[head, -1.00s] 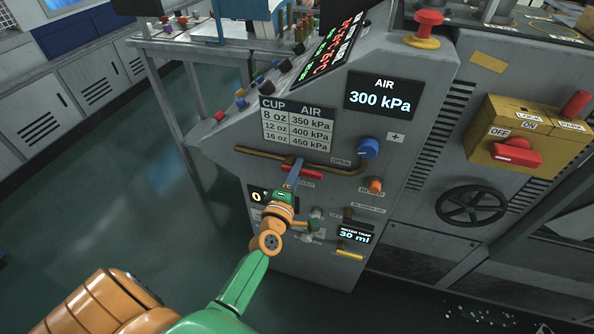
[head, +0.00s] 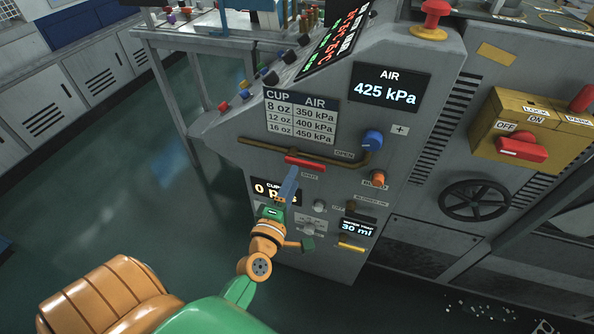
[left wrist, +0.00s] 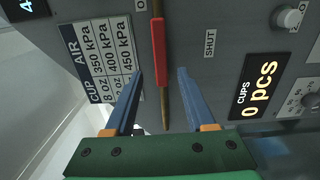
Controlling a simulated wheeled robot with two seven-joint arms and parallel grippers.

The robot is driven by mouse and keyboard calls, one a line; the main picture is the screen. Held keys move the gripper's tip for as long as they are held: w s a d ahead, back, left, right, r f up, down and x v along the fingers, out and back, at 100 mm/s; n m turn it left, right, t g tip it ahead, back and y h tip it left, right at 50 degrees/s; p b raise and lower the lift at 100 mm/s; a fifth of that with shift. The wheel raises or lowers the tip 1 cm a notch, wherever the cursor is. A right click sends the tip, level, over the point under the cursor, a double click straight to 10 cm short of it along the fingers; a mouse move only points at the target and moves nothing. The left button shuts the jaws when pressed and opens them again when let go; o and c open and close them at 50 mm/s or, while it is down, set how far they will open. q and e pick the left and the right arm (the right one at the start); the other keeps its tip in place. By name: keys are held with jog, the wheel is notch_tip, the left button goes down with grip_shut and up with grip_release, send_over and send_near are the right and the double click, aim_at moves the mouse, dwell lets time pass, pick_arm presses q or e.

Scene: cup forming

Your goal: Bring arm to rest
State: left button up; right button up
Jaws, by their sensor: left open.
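My left gripper (head: 292,172) is in front of the machine's control panel, just below a red lever handle (head: 305,162) on the brass pipe. In the left wrist view the two blue fingers of the gripper (left wrist: 160,72) are apart, with nothing held. The red handle (left wrist: 158,52) appears ahead and between the fingertips. The left arm reaches in from the lower left, with its elbow low in the head view. The AIR display (head: 388,88) reads 425 kPa. My right gripper is not in view.
The panel carries a blue knob (head: 372,140), an orange knob (head: 378,178), a cup count display (head: 277,190) reading zero and a water trap display (head: 358,227). A black handwheel (head: 474,200) and a yellow switch box (head: 540,130) are at right. Open floor (head: 140,200) lies left.

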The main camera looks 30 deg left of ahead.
pick_arm(q)
jog(key=shift+f, duration=0.1)
dwell(0.3)
jog(key=s+d+f+m+g+h, duration=0.2)
jog(key=s+d+f+m+g, duration=0.15)
jog(key=f, duration=0.45)
jog(key=s+d+f+m+g+h, duration=0.1)
jog(key=s+d+f+m+g, duration=0.15)
jog(key=f+m, duration=0.4)
jog(key=s+d+f+m+g+h, duration=0.2)
jog(key=s+f, duration=0.1)
jog(key=f, duration=0.6)
jog(key=s+a+f+m+g, duration=0.1)
jog(key=s+f+m+g, duration=0.3)
jog(key=s, duration=0.8)
jog(key=s+a+f+m+g+y, duration=0.1)
jog(key=s+f+m+g, duration=0.3)
jog(key=s+f+m, duration=0.3)
jog(key=s+f, duration=0.2)
jog(key=s, duration=0.3)
jog(key=shift+s+g, duration=0.3)
jog(key=shift+f, duration=0.1)
